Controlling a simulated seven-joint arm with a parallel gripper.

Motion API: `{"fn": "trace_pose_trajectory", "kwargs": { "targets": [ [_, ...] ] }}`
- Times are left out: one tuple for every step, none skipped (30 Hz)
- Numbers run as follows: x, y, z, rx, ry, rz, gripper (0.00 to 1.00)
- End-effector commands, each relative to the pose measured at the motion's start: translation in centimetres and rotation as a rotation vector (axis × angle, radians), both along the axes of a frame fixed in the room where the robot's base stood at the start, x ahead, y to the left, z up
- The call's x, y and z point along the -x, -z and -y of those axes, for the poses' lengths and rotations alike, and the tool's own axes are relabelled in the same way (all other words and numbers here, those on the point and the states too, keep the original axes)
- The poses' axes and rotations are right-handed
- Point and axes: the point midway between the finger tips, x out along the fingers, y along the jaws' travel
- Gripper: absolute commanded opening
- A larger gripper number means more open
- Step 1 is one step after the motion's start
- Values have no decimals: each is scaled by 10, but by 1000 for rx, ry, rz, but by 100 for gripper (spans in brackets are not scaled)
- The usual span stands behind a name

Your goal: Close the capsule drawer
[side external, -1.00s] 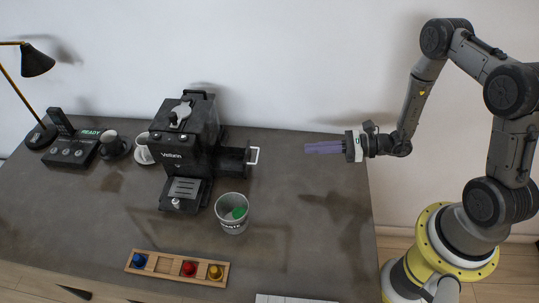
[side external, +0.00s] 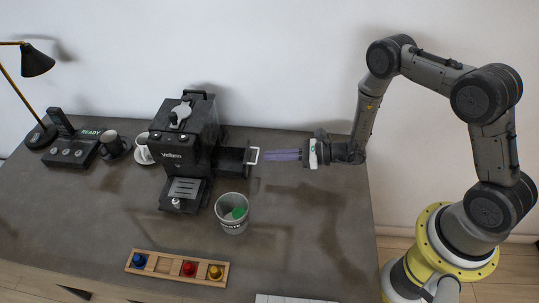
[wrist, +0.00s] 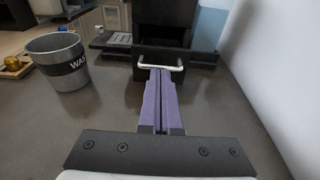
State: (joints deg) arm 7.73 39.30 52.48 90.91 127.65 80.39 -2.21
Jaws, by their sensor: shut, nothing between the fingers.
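The black coffee machine (side external: 187,135) stands at the back middle of the counter. Its capsule drawer (side external: 233,160) sticks out of the machine's right side, with a pale metal handle (side external: 254,156) at its end. In the wrist view the drawer front (wrist: 153,70) faces me, and the handle (wrist: 161,67) is just past my fingertips. My gripper (side external: 266,155) is shut and empty, its purple fingers pointing left at the handle. Fingertips and handle are very close; I cannot tell whether they touch. The drawer's inside is hidden.
A waste bin (side external: 232,214) stands in front of the drawer, left of my fingers in the wrist view (wrist: 60,62). A wooden capsule tray (side external: 166,265) lies near the front edge. Cups (side external: 143,150) stand left of the machine. The counter's right part is clear.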

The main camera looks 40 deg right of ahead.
Motion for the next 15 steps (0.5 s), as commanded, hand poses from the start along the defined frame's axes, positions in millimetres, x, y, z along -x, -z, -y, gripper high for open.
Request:
{"fn": "trace_pose_trajectory", "kwargs": {
  "targets": [
    [-3, 1, -4, 0, -2, 0, 0],
    [-5, 2, -5, 0, -1, 0, 0],
    [-7, 2, -7, -1, -1, -1, 0],
    [-8, 2, -8, -1, -1, -1, 0],
    [-9, 3, -9, -1, 0, -1, 0],
    [-10, 3, -10, -1, 0, -1, 0],
    [-10, 3, -10, -1, 0, -1, 0],
    [-10, 3, -10, -1, 0, -1, 0],
    [-10, 3, -10, -1, 0, -1, 0],
    [-10, 3, -10, -1, 1, -1, 0],
    [-10, 3, -10, -1, 1, -1, 0],
    [-10, 3, -10, -1, 1, -1, 0],
    [-10, 3, -10, -1, 1, -1, 0],
    [-10, 3, -10, -1, 1, -1, 0],
    [-10, 3, -10, -1, 1, -1, 0]
  ]
}}
